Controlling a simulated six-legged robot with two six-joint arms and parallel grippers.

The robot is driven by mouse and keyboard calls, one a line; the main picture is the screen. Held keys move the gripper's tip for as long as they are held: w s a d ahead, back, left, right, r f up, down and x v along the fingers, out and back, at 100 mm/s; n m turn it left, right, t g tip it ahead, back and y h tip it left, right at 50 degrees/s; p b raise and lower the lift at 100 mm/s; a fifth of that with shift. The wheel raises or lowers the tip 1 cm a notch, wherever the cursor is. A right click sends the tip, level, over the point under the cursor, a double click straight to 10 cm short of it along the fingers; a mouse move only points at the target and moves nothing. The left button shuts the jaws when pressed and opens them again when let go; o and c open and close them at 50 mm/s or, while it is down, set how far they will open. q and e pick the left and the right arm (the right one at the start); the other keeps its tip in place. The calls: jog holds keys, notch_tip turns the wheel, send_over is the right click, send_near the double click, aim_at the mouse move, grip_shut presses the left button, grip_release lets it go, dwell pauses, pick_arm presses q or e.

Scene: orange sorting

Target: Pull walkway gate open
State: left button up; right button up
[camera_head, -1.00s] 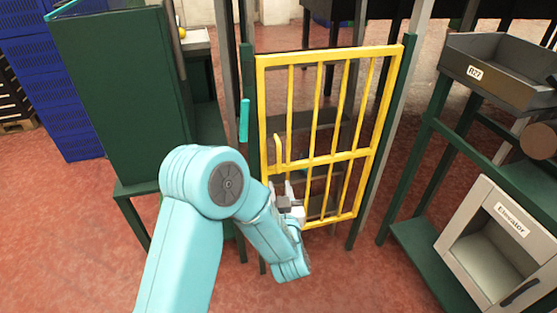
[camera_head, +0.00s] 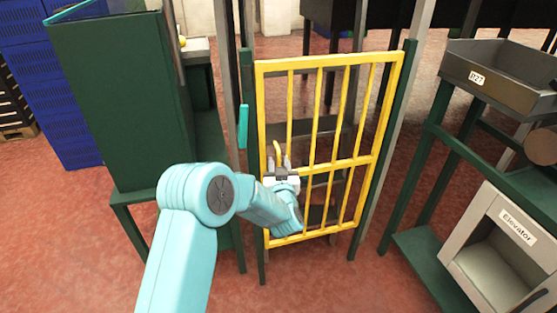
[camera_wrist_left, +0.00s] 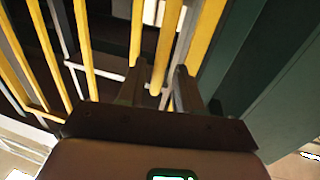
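The yellow barred walkway gate (camera_head: 347,164) stands upright between two green posts and looks shut. Its short curved yellow handle (camera_head: 279,150) is on the left side, above the middle bar. My left gripper (camera_head: 281,163) is at the handle, in front of the gate. In the left wrist view the handle (camera_wrist_left: 167,45) runs between the two fingers, with a gap visible on each side. The left gripper (camera_wrist_left: 160,75) is open around it; I cannot tell whether a finger touches it. My right gripper is not in view.
A teal piece (camera_head: 243,127) is on the left post. A green cabinet (camera_head: 122,100) stands left of the gate. To the right are a grey tray (camera_head: 500,72) on a green rack and an elevator box (camera_head: 505,245). Red floor in front of the gate is clear.

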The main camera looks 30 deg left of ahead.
pick_arm(q)
jog(key=shift+x, duration=1.2)
grip_shut()
jog(key=shift+d, duration=0.1)
